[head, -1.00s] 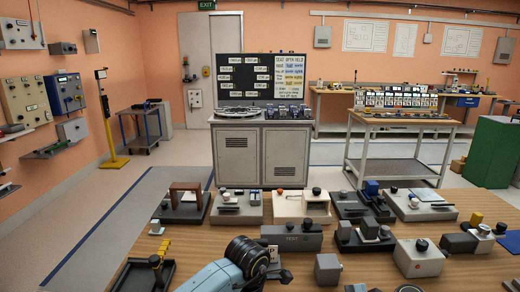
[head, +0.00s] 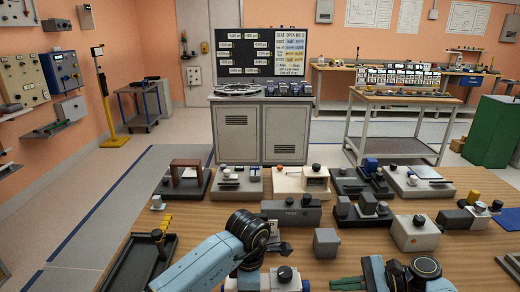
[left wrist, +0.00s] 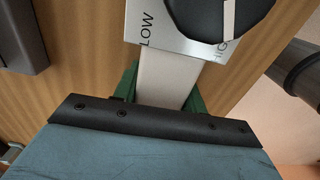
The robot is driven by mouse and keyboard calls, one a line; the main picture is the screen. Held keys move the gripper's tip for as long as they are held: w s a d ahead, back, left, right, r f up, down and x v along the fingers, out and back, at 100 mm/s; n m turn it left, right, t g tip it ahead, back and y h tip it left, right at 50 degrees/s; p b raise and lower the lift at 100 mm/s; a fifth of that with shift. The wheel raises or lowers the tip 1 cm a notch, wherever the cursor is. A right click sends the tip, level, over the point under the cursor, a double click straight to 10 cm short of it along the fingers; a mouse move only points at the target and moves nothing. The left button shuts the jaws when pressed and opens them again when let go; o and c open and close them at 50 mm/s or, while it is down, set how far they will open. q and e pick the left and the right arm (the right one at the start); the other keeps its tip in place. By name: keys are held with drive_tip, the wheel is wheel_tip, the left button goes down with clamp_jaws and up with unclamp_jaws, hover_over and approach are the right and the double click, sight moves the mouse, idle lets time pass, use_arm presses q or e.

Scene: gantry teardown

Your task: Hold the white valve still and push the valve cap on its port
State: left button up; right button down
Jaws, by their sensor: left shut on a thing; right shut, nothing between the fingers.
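In the left wrist view, a white part with a plate marked LOW and HIGH (left wrist: 155,28) and a black knob (left wrist: 220,15) is likely the white valve. My left gripper (left wrist: 162,85) is shut on its white stem, a green finger on each side. In the head view, a black knob on a grey-white body (head: 285,273) at the bottom edge may be the same valve; my left arm partly hides that area. My right gripper (head: 338,284) is shut and empty, its green fingers pointing left, apart from that knob. I cannot make out the valve cap or the port.
A grey block (head: 326,241) stands just behind the right gripper. A dark tray (head: 135,270) lies at the left of the wooden bench. A long grey block (head: 290,212) and several fixtures fill the bench behind. Bare wood lies between the tray and the fixtures.

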use_arm(q)
drive_tip(key=o, duration=1.2)
drive_tip(key=shift+r, duration=0.15)
